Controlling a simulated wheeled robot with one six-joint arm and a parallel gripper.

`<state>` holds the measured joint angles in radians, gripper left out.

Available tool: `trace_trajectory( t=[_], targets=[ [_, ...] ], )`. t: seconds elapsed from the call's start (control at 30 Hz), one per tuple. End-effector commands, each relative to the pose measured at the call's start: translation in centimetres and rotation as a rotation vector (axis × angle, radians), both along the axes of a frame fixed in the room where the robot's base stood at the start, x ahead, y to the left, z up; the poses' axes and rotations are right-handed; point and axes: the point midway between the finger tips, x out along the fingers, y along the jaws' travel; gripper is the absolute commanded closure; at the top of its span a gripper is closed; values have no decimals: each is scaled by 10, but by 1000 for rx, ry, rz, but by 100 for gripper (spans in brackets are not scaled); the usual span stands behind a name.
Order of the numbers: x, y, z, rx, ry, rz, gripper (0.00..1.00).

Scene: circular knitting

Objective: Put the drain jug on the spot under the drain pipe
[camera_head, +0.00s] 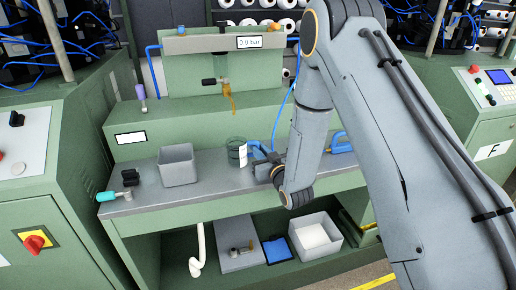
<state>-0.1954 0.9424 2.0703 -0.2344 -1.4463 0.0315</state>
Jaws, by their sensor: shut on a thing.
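The drain jug (236,153) is a dark, see-through green vessel with a white label and a blue handle. It stands upright at the middle of the grey bench, below and slightly right of the drain pipe (229,98). I cannot tell whether its base touches the bench. My gripper (267,165) is shut on the jug at its handle side, on the right.
A grey open bin (178,166) stands left of the jug. A teal-handled tool (108,196) and a black block (130,177) lie farther left. A blue can (341,142) stands right, partly behind my arm. The green ledge (185,122) rises behind the bench (215,190).

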Motion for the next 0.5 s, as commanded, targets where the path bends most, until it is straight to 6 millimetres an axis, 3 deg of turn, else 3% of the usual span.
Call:
trace_trajectory(
  t=[0.43, 0.47, 0.5],
  targets=[
    [0, 0, -6, 0, -1, 0, 100],
    [0, 0, -6, 0, 0, 0, 82],
    [0, 0, -5, 0, 0, 0, 75]
  ],
)
